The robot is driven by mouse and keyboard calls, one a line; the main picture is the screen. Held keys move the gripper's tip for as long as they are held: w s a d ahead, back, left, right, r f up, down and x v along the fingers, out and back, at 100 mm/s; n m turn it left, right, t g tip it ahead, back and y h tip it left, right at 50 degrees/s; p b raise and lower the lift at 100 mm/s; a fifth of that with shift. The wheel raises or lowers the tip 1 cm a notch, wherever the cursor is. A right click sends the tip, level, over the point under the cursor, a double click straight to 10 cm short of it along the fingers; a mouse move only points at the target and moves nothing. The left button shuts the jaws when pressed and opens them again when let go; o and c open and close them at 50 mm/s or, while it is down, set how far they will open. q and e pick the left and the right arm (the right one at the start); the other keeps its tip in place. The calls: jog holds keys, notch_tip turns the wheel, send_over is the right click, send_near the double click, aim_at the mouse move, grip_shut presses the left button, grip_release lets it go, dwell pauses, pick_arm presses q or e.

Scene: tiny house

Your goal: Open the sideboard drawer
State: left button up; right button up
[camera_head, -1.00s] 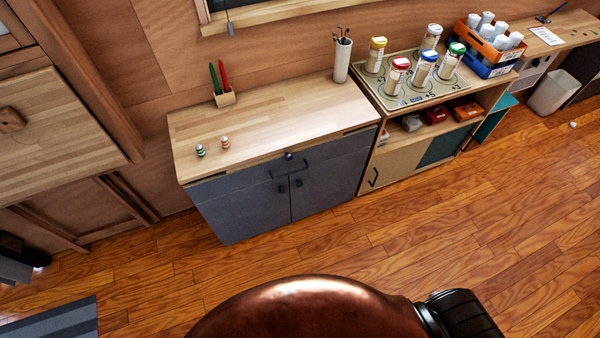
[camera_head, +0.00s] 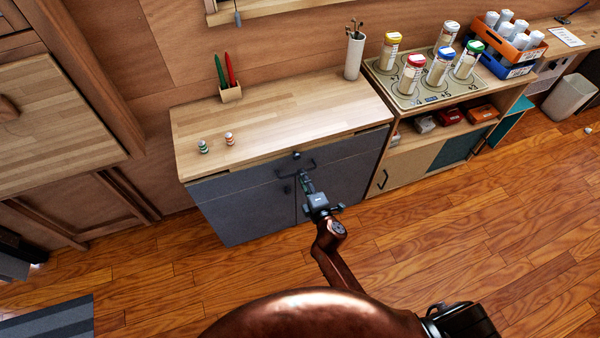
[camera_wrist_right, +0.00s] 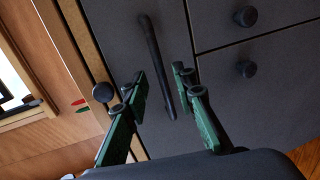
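The grey sideboard (camera_head: 250,205) has a pale wood top and a wide drawer front (camera_head: 235,183) above two doors; the drawer looks closed. Its dark bar handle (camera_head: 311,163) also shows in the right wrist view (camera_wrist_right: 154,52). My right gripper (camera_head: 305,181) is at the drawer front, at the handle. In the right wrist view its green-padded fingers (camera_wrist_right: 160,88) are open, one on each side of the handle line. I cannot tell whether they touch it. The gripper hides part of the handle and a door knob in the head view. My left gripper is not in view.
A round knob (camera_head: 296,155) sits just above the handle. Two small striped items (camera_head: 229,139) and a pen holder (camera_head: 230,94) stand on top. A shelf unit (camera_head: 400,170) with jars adjoins at right. The wooden floor in front is clear.

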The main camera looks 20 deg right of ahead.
jog(key=shift+b+x, duration=0.35)
jog(key=shift+x, duration=1.5)
grip_shut()
